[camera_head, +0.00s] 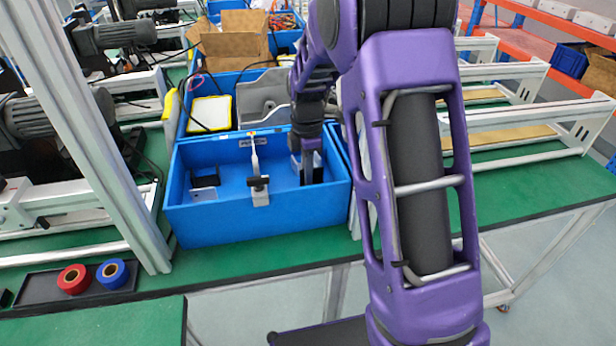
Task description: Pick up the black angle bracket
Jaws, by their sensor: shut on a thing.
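My gripper (308,163) reaches down into the right part of the near blue bin (262,223). It is shut on a dark piece at its tips that looks like the black angle bracket (316,176). The fingers and the dark piece run together, so its exact shape and grip are hard to see. I cannot tell whether it touches the bin floor. Another black, angular piece (205,182) lies in the left part of the same bin.
More blue bins and an open cardboard box (236,42) are behind. Red (74,278) and blue (112,272) tape rolls lie front left. Metal frames flank the bin.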

